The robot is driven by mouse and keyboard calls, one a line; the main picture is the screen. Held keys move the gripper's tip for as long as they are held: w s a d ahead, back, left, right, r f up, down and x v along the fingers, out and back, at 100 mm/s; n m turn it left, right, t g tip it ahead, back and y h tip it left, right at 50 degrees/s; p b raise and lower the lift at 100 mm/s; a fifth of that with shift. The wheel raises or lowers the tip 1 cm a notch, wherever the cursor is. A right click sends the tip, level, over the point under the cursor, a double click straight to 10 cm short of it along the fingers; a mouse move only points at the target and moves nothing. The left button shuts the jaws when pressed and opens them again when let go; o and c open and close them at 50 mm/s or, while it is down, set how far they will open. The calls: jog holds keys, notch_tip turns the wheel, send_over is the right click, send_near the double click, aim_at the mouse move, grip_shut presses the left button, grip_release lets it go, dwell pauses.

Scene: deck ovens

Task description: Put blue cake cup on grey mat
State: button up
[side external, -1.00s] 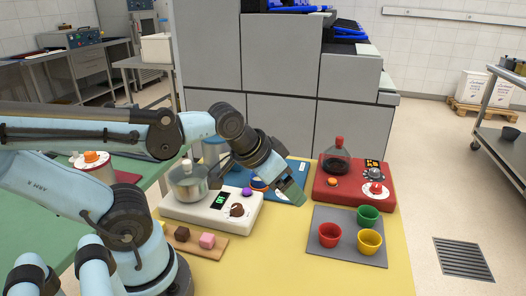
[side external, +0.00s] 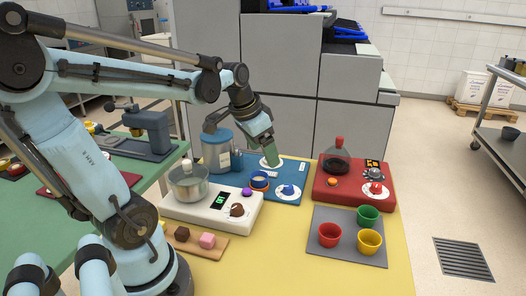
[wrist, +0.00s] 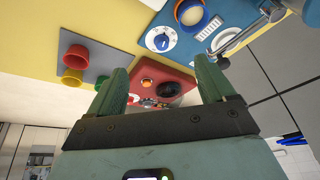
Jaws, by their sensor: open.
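A blue cake cup (side external: 260,184) with something pale inside stands on the blue machine (side external: 276,196). It also shows near the top edge of the wrist view (wrist: 193,27). The grey mat (side external: 320,248) lies at the front right of the yellow table and holds a red cup (side external: 329,235), a yellow cup (side external: 369,242) and a green cup (side external: 367,216). My gripper (side external: 273,163) is open and empty, above the rear of the blue machine, close to the blue cup and apart from it. In the wrist view its green fingers (wrist: 163,82) are spread.
A red machine (side external: 354,190) with a dark flask stands right of the blue one. A white hotplate (side external: 212,212) with a steel pot (side external: 188,183) and a small board (side external: 194,241) of cakes are to the left. A blue-grey canister (side external: 216,150) stands behind. The table front is clear.

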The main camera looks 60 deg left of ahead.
jog(key=g, duration=0.1)
send_near(258, 173)
jog(key=shift+h, duration=0.3)
jog(key=shift+s+d+x, duration=0.1)
jog(key=shift+d+x, duration=0.15)
jog(key=shift+x, duration=1.1)
jog(key=shift+s+d+x, duration=0.1)
jog(key=shift+d+x, duration=0.2)
jog(key=shift+x, duration=1)
jog(key=shift+s+d+x, duration=0.15)
jog(key=shift+d+x, duration=0.1)
jog(key=shift+x, duration=1.1)
jog(key=shift+f, duration=0.1)
jog(key=c, duration=1.2)
